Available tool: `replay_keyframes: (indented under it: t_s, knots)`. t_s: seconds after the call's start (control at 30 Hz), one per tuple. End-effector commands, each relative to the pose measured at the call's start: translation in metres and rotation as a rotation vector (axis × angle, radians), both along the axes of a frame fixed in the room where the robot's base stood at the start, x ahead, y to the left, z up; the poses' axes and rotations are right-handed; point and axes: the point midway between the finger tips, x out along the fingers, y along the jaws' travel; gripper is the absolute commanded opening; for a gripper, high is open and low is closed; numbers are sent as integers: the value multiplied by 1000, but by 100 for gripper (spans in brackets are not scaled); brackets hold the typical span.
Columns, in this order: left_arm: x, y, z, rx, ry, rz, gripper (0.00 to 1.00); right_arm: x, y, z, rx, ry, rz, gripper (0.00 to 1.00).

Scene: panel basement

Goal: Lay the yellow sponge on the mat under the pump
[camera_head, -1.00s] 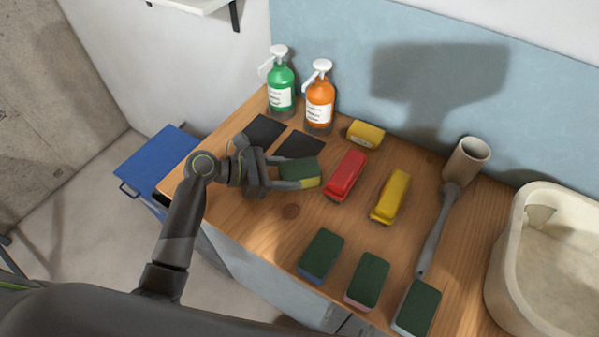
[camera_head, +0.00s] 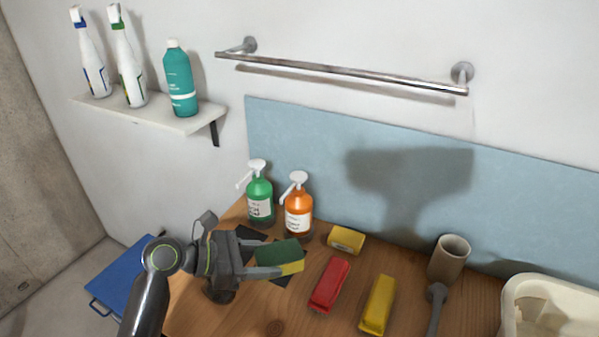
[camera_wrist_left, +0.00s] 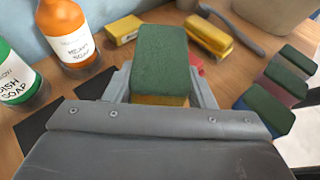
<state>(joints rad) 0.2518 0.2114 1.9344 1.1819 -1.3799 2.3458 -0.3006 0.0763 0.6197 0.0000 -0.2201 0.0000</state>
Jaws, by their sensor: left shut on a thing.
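The yellow sponge (camera_head: 280,253) has a dark green pad on top. It also shows in the wrist view (camera_wrist_left: 160,65). My left gripper (camera_head: 288,262) is shut on it and holds it level, seemingly above the counter, pad up. A dark mat (camera_head: 291,279) lies partly hidden below the sponge, in front of the orange soap pump (camera_head: 299,212). A second dark mat (camera_wrist_left: 38,125) lies in front of the green soap pump (camera_head: 259,200), and my gripper partly covers it in the head view. My right gripper is not in view.
A yellow box (camera_head: 345,240), a red stapler-like thing (camera_head: 330,285) and a yellow one (camera_head: 378,305) stand right of the sponge. Farther right are a cup (camera_head: 448,262) and a basin (camera_head: 550,310). Several green-topped sponges (camera_wrist_left: 270,107) lie at right in the wrist view.

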Motion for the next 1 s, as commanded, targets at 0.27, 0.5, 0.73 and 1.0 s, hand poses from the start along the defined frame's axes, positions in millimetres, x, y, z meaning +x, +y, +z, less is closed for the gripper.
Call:
replay_keyframes:
  t_s: [0.27,0.5,0.73,1.0]
  knots:
    - [-22,45,3,15,-5,109,26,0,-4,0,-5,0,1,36]
    - [-59,80,18,15,-7,193,26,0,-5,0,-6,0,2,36]
    - [-83,90,29,5,-2,216,26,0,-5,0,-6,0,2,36]
    - [-88,91,32,-1,0,220,26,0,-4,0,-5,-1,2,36]
